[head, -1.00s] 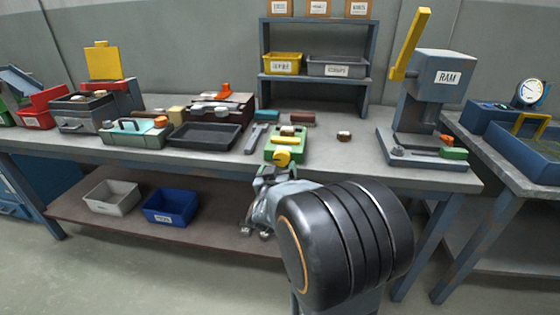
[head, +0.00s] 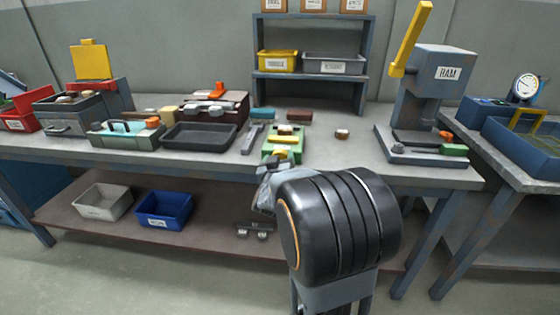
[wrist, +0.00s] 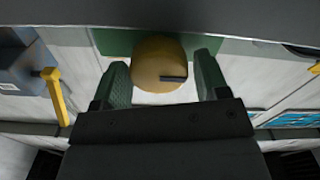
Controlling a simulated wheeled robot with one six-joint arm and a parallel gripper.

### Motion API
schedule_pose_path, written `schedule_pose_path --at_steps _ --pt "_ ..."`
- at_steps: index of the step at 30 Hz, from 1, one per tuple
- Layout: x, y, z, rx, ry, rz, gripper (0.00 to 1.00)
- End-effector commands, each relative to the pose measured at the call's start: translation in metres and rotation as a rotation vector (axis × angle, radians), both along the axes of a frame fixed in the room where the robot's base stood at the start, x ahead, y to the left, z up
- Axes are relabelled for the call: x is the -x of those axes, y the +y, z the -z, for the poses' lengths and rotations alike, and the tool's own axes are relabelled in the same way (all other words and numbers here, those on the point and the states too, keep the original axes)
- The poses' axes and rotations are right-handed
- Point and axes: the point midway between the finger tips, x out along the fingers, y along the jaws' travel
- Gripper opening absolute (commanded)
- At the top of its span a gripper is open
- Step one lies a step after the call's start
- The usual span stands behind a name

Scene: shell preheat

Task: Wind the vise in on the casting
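The green vise (head: 270,148) stands at the bench's front edge in the head view, with yellow and orange parts on top. I cannot tell which part is the casting. The vise's round yellow knob (wrist: 158,66) fills the middle of the wrist view, with a dark slot on its face and green body (wrist: 112,42) behind it. My gripper (wrist: 163,80) is open, one green finger on each side of the knob. A narrow gap shows on the right; contact on the left is unclear. In the head view my wrist hides most of the knob and fingers.
A dark tray (head: 200,137) and teal box (head: 127,134) lie left of the vise. A small round part (head: 342,134) lies right of it, before the ram press (head: 420,100). Bins (head: 165,209) sit on the lower shelf.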

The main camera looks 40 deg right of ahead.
Motion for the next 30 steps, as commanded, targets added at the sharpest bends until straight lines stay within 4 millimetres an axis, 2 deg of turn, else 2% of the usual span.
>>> schedule_pose_path --at_steps 1,10,19,30 --pt "0.0003 -0.0004 0.0000 0.000 0.000 0.001 0.63" --pt "0.0007 -0.0012 0.0000 0.000 0.000 0.003 0.34" --pt "0.0011 -0.0023 0.0017 -0.037 -0.038 0.004 0.34" --pt "0.0012 -0.0024 0.0035 -0.232 -0.225 0.003 0.34"
